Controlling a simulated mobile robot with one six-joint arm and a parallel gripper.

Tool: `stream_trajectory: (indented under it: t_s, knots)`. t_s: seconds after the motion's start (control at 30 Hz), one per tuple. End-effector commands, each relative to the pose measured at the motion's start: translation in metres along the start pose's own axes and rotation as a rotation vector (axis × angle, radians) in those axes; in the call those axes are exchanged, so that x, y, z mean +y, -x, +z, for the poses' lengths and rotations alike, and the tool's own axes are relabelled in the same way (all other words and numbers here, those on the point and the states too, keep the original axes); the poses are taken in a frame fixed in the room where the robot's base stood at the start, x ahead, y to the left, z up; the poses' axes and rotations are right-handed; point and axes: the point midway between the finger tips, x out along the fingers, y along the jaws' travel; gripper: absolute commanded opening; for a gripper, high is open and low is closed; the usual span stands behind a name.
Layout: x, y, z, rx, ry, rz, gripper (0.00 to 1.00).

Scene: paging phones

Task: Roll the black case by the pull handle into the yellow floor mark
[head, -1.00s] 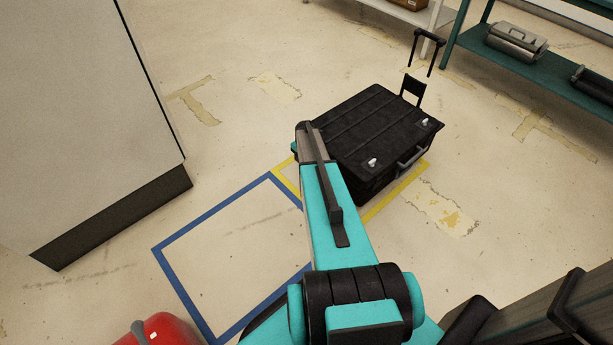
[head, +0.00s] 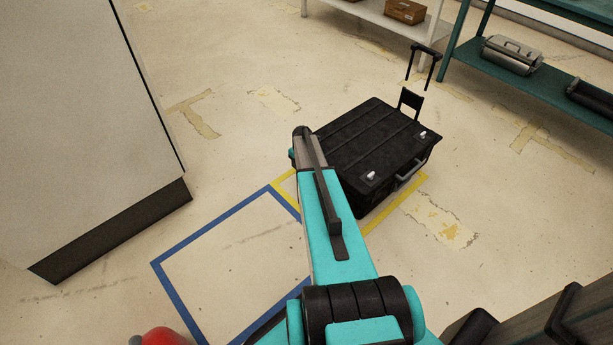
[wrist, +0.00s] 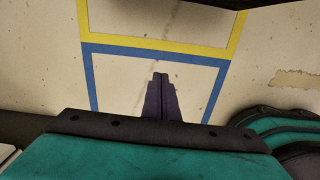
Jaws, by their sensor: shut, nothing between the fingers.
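The black case (head: 372,140) lies flat, covering much of the yellow floor mark (head: 398,198); the mark's left corner and near right edge show from under it. Its pull handle (head: 424,64) is extended and stands up at the far side, away from me. A grey carry grip is on its near right side. In the wrist view my gripper (wrist: 161,76) is shut and empty over the blue-outlined area, short of the yellow line. A dark edge, probably the case (wrist: 180,4), shows at the top there.
A blue floor outline (head: 210,225) adjoins the yellow mark, empty inside. A tall grey cabinet (head: 85,130) stands at left, and a red object (head: 163,337) at the bottom. Shelves (head: 545,85) line the back right. Open floor lies beyond the case's left side.

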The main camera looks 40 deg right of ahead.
Motion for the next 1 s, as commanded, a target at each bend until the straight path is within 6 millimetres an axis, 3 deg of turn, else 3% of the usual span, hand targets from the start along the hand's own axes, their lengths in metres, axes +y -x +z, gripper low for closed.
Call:
stream_trajectory:
  t_s: [0.17,0.47,0.7,1.0]
  knots:
    - [-0.011,0.001,-0.038,0.014,-0.083,-0.025,0.00]
    - [-0.051,0.001,-0.136,0.029,-0.352,-0.109,0.00]
    - [-0.094,0.006,-0.208,0.009,-0.584,-0.184,0.00]
    - [-0.159,0.021,-0.285,-0.057,-0.873,-0.272,0.00]
